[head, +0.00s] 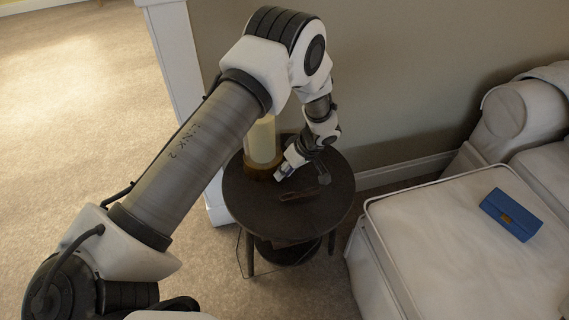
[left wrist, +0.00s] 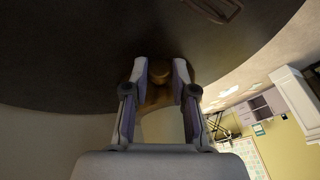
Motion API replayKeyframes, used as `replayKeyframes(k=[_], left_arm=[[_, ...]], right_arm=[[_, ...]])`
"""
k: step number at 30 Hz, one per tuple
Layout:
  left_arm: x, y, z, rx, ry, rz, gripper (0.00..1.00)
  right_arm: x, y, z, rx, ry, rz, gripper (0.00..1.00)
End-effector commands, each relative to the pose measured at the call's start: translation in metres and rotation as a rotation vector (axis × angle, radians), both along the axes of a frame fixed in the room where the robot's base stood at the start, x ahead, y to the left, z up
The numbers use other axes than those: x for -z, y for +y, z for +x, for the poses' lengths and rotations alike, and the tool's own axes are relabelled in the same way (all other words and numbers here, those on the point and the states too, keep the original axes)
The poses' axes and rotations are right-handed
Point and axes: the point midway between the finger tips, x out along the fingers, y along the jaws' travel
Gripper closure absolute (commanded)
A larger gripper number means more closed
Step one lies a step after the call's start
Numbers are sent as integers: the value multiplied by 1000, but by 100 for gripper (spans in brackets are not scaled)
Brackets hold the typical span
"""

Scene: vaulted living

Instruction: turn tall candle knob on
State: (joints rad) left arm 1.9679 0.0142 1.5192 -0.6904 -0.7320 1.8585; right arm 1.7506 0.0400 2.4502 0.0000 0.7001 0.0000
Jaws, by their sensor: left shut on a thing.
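The tall candle (head: 262,140) is a pale cylinder on a brown base (head: 258,172). It stands at the back of a round dark side table (head: 245,205). My left gripper (head: 281,175) reaches down beside the base, at its right. In the left wrist view, my gripper's two fingers (left wrist: 160,75) are on either side of a small round brown knob (left wrist: 159,68), shut on it. The base and pale body of the candle show behind, between the fingers. In the head view the knob is hidden by the gripper.
A thin dark item (head: 298,196) lies on the table in front of the gripper. A light sofa (head: 420,230) with a blue clutch (head: 511,214) stands at the right. A wall (head: 400,80) is close behind the table. Carpet (head: 70,130) is open at the left.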

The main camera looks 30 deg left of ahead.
Motion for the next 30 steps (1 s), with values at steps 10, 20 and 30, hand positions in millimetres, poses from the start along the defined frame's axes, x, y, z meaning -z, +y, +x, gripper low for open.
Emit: replayKeyframes(k=[10,20,30], left_arm=[[11,-2,7,0,313,54,100],[15,-2,10,0,570,101,100],[11,-2,10,0,700,125,100]], right_arm=[[21,0,0,0,1,0,42],[68,0,0,0,1,0,42],[94,0,0,0,1,0,42]])
